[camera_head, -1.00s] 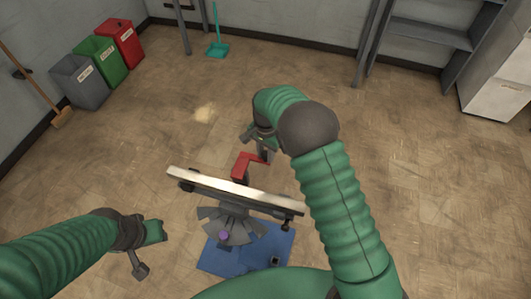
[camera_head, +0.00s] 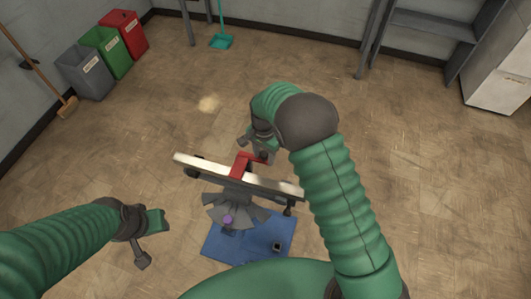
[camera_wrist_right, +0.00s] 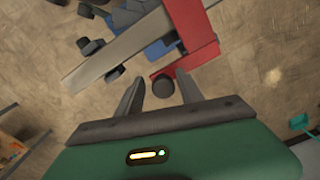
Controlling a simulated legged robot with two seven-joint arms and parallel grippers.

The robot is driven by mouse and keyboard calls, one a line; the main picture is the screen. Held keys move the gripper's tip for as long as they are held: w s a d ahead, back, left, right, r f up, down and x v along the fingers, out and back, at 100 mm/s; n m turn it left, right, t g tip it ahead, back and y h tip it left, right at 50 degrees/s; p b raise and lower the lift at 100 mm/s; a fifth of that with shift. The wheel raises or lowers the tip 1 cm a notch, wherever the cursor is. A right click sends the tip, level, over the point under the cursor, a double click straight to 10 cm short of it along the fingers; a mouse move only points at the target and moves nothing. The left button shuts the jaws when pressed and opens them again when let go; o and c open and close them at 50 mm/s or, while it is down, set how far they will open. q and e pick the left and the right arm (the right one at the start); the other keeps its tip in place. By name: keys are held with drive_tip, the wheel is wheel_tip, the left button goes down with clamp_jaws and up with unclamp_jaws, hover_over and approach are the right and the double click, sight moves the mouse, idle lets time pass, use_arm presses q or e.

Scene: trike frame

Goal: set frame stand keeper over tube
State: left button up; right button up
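The red, angled frame stand keeper (camera_head: 243,163) lies across the pale, bar-like tube (camera_head: 205,172) of the stand. In the right wrist view the keeper (camera_wrist_right: 190,25) crosses above the tube (camera_wrist_right: 118,52); whether it touches the tube I cannot tell. My right gripper (camera_head: 262,150) is just behind the tube, at the keeper's far end.
The stand has dark fanned plates (camera_head: 233,212) above a blue base (camera_head: 250,245). Grey, green and red bins (camera_head: 107,57) stand at the back left, with a broom beside them. Shelves (camera_head: 430,30) and a white cabinet (camera_head: 500,75) are at the back right.

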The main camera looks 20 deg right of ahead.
drive_tip(key=shift+w+a+r, duration=0.15)
drive_tip(key=shift+a, duration=0.25)
wheel_tip(320, 180, up, 16)
drive_tip(key=shift+r, duration=0.25)
drive_tip(key=shift+d, duration=0.1)
drive_tip(key=s+d+f+n+t, duration=0.1)
drive_tip(key=s+f+n, duration=0.1)
drive_tip(key=s, duration=0.4)
drive_tip(key=s+d+f+n, duration=0.2)
drive_tip(key=s+n, duration=0.3)
drive_tip(key=s, duration=0.2)
drive_tip(key=s+d+f+n+t, duration=0.1)
drive_tip(key=s+d+f+n, duration=0.1)
drive_tip(key=s, duration=0.5)
drive_tip(key=shift+d+f+n+t, duration=0.1)
drive_tip(key=shift+n+t, duration=0.2)
drive_tip(key=shift+n, duration=0.4)
